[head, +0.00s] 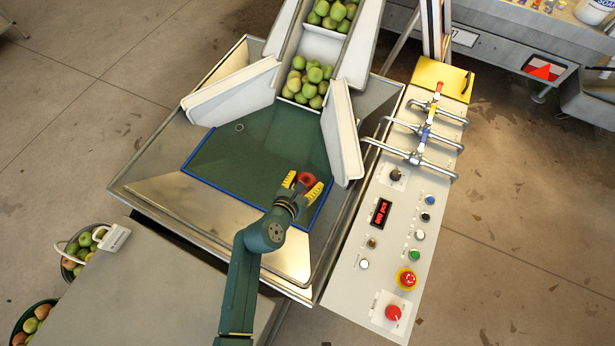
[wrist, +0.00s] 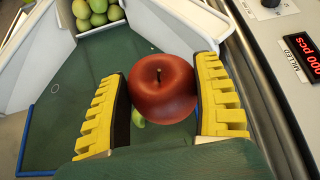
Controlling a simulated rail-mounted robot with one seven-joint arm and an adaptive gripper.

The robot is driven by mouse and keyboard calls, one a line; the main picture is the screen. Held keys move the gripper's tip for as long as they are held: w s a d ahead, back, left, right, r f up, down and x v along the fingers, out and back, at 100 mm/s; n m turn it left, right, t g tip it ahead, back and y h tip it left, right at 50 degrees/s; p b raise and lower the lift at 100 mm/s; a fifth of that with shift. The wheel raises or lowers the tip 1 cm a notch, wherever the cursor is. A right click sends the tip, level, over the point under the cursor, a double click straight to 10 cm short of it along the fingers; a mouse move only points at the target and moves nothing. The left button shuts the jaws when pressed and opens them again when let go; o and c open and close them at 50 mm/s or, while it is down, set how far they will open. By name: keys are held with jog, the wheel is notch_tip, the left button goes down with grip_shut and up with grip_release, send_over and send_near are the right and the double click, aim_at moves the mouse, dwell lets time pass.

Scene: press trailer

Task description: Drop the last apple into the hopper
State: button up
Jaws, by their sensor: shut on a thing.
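A red apple (head: 305,178) is between the yellow-padded fingers of my gripper (head: 303,183), which is shut on it. In the wrist view the apple (wrist: 162,88) sits upright, stem up, between the two pads of my gripper (wrist: 165,105). The hopper (head: 150,190) is a metal tray with sloping sides and a dark green floor (head: 235,165) edged in blue. My gripper is over the right part of the green floor. I cannot tell the height of the apple above it. A small yellow-green thing (wrist: 138,117), partly hidden, shows below the apple.
A white chute (head: 321,45) with green apples (head: 308,80) opens at the hopper's far side, flanked by white guards (head: 342,135). A control panel (head: 395,250) with buttons and levers stands at right. Baskets of apples (head: 80,245) stand at lower left.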

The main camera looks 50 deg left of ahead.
notch_tip(320, 180, down, 6)
jog(key=b, duration=0.6)
jog(key=shift+r, duration=0.1)
jog(key=shift+w+r, duration=0.1)
jog(key=o, duration=1.3)
jog(key=shift+c, duration=0.2)
jog(key=shift+d, duration=0.1)
jog(key=v, duration=1.2)
